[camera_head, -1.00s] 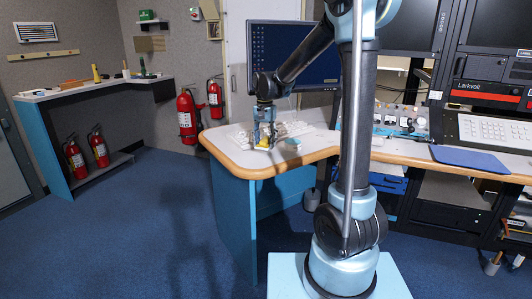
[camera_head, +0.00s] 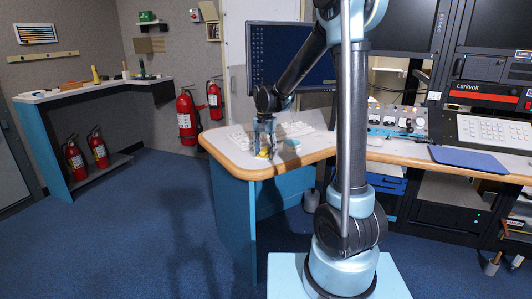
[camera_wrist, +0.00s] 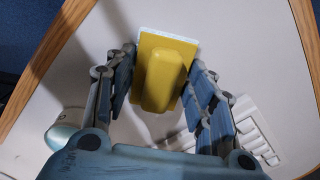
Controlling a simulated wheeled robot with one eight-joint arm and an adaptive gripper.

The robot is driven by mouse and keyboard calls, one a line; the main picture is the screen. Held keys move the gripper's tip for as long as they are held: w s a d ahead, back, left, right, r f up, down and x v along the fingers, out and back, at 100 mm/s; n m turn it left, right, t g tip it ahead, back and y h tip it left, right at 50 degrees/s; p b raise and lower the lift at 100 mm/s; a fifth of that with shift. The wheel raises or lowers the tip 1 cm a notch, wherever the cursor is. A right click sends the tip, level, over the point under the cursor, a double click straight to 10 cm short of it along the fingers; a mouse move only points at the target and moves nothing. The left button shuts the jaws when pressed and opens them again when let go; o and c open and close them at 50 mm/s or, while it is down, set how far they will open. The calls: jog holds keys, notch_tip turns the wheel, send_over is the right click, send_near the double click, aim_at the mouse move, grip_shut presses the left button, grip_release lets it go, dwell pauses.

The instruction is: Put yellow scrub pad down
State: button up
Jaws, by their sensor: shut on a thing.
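The yellow scrub pad (camera_head: 263,153), with a pale sheet-like backing along its edge, is held in my gripper (camera_head: 265,146) over the rounded end of the pale, wood-edged desk (camera_head: 228,151). In the wrist view the pad (camera_wrist: 163,72) sits between the two fingers of my gripper (camera_wrist: 160,78), which are shut on it. The pad is at or just above the desk surface; I cannot tell whether it touches.
A white keyboard (camera_wrist: 252,128) lies beside my gripper, and a round bluish object (camera_wrist: 64,131) stands on its other side. A monitor (camera_head: 290,52) stands behind. The desk's wood edge (camera_wrist: 50,62) is close; bare desk lies around the pad.

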jog(key=shift+s+f, duration=0.2)
jog(key=shift+f, duration=0.05)
jog(key=shift+s+d, duration=0.1)
jog(key=shift+s, duration=0.05)
jog(key=shift+c, duration=1.1)
jog(key=o, duration=1.1)
jog(key=shift+f, duration=0.1)
jog(key=shift+o, duration=1)
jog(key=shift+w+f, duration=0.2)
jog(key=shift+f, duration=0.05)
jog(key=shift+w+a+f, duration=0.2)
jog(key=shift+w+f, duration=0.1)
jog(key=shift+w, duration=0.05)
jog(key=shift+s+r, duration=0.25)
jog(key=shift+r, duration=0.1)
jog(key=shift+r, duration=0.1)
